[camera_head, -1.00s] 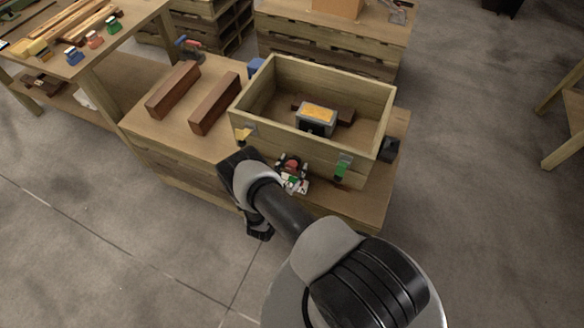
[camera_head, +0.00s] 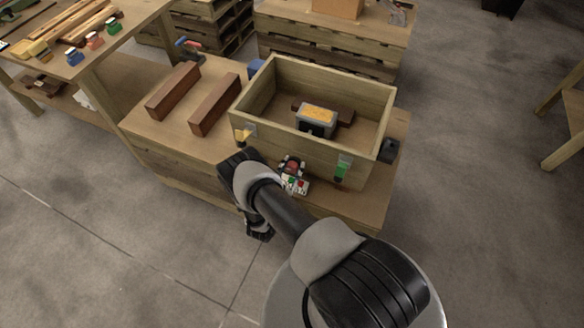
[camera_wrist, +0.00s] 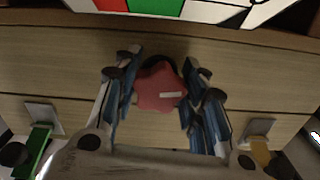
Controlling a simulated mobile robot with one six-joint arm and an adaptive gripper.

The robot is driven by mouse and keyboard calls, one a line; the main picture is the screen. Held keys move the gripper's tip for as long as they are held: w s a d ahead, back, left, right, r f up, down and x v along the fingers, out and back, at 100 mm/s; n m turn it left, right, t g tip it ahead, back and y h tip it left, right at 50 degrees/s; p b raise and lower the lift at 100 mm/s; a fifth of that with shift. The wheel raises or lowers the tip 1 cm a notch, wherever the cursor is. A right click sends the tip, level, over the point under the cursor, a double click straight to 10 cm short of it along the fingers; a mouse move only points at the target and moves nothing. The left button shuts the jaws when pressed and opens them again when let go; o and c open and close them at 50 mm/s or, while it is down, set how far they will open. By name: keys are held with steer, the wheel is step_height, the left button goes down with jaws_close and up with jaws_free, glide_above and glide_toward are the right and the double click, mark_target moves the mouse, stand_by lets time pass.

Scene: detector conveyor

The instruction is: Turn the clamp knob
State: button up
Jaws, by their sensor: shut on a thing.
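The clamp knob (camera_wrist: 160,88) is a red, star-shaped knob with a pale mark, on the front wall of the wooden box. In the wrist view it sits between the two fingers of my gripper (camera_wrist: 158,92), which is shut on it. In the head view the red knob (camera_head: 293,167) shows small, with my gripper (camera_head: 292,168) around it at the box's front. The wooden box (camera_head: 245,114) is open at the top. A grey device with a yellow top (camera_head: 317,114) sits inside it.
Two brown blocks (camera_head: 214,104) lie on the bench at left.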

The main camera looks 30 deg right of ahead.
steer(key=shift+m, duration=0.3)
steer(key=m, duration=0.8)
steer(key=shift+w+a+r+p, duration=0.1)
steer(key=shift+p, duration=0.25)
steer(key=m+p, duration=0.1)
steer(key=m, duration=0.3)
steer(key=shift+r+m, duration=0.1)
steer(key=shift+m, duration=0.2)
steer(key=shift+w+m+p, duration=0.1)
steer(key=shift+m+p, duration=0.2)
steer(key=shift+m, duration=1.5)
steer(key=o, duration=1.1)
